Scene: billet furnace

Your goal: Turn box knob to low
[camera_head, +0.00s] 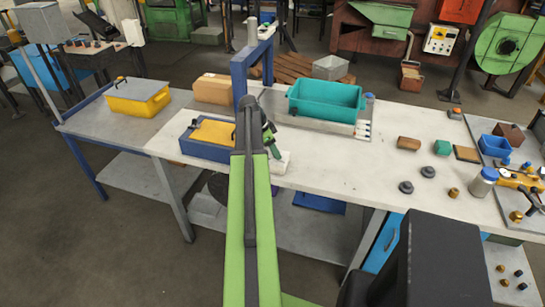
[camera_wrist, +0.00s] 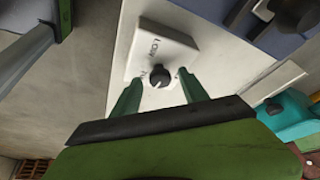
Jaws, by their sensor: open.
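The box (camera_wrist: 178,42) is white, with a dark round knob (camera_wrist: 160,77) on its face. The word LOW is printed beside the knob, and another marking near the knob is too small to read. My gripper (camera_wrist: 158,84) is open, with one green finger on each side of the knob. I cannot tell whether either finger touches it, nor which way its pointer faces. In the head view the white box (camera_head: 284,164) shows at the front edge of the white table, partly behind my gripper (camera_head: 273,148). The knob is hidden there.
A blue bin with a yellow top (camera_head: 207,138) stands just left of my arm on the white table (camera_head: 330,165). A teal bin (camera_head: 326,98) stands behind on a grey tray. A blue post (camera_head: 240,78) rises close behind my gripper. Small blocks and weights lie to the right.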

